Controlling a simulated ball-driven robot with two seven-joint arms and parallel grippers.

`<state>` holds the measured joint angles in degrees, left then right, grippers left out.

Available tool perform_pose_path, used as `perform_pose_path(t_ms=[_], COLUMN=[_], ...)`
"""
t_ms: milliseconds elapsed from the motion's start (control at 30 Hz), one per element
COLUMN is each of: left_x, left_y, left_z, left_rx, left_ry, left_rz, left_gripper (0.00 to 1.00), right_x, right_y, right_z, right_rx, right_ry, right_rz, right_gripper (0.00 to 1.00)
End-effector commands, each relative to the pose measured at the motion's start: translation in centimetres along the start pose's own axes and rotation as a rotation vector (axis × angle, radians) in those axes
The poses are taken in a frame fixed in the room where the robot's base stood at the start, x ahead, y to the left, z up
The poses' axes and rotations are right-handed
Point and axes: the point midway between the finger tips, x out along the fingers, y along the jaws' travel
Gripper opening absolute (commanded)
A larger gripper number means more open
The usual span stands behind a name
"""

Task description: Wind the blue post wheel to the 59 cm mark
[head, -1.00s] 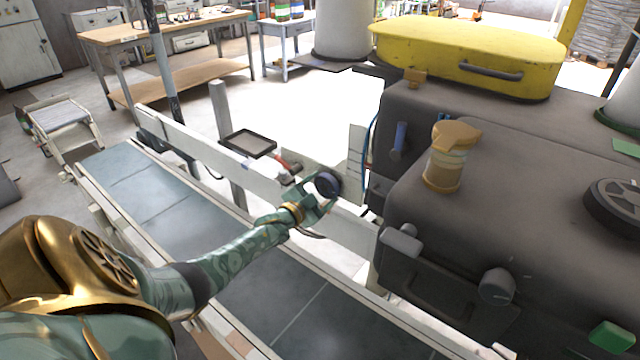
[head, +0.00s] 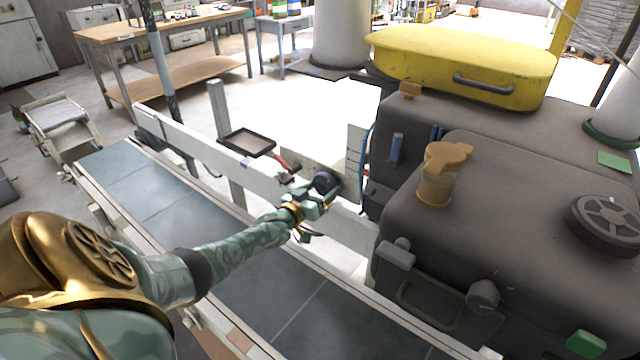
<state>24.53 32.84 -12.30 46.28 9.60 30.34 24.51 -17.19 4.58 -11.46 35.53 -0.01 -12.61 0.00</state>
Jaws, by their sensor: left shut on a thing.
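The post wheel (head: 325,181) is a small round dark-blue knob on the white rail beside the conveyor, in the middle of the head view. A white upright post with faint scale marks (head: 354,160) stands just right of it; the marks are too small to read. My left gripper (head: 318,198) reaches in from the lower left and is shut on the wheel, covering its lower left side. My right gripper is not in view.
The conveyor belt (head: 160,205) runs beneath my left arm. A small dark tray (head: 247,142) stands behind the rail.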

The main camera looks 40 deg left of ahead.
Motion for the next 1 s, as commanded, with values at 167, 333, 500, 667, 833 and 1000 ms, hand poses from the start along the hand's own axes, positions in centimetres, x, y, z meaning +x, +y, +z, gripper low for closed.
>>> perform_pose_path(t_ms=[167,333,500,667,833,1000], left_x=[-0.14,-0.15,-0.14,-0.15,-0.15,-0.15], left_y=[0.04,0.08,0.1,0.15,0.16,0.17], left_z=[0.36,0.36,0.33,0.35,0.34,0.34], left_rx=[-0.162,-0.303,-0.417,-0.492,-0.54,-0.56], left_ry=[-0.008,-0.008,-0.007,-0.007,-0.007,-0.007], left_rz=[-0.002,-0.002,-0.002,-0.002,-0.003,-0.003], left_gripper=[0.49,0.49,0.49,0.49,0.49,0.49], right_x=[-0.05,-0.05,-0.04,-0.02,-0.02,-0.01], right_y=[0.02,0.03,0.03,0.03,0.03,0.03], right_z=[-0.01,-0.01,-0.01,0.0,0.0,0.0], right_rx=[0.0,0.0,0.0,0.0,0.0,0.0], right_ry=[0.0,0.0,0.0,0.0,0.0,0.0], right_rz=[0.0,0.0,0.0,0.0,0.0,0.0], right_gripper=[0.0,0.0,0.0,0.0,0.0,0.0])
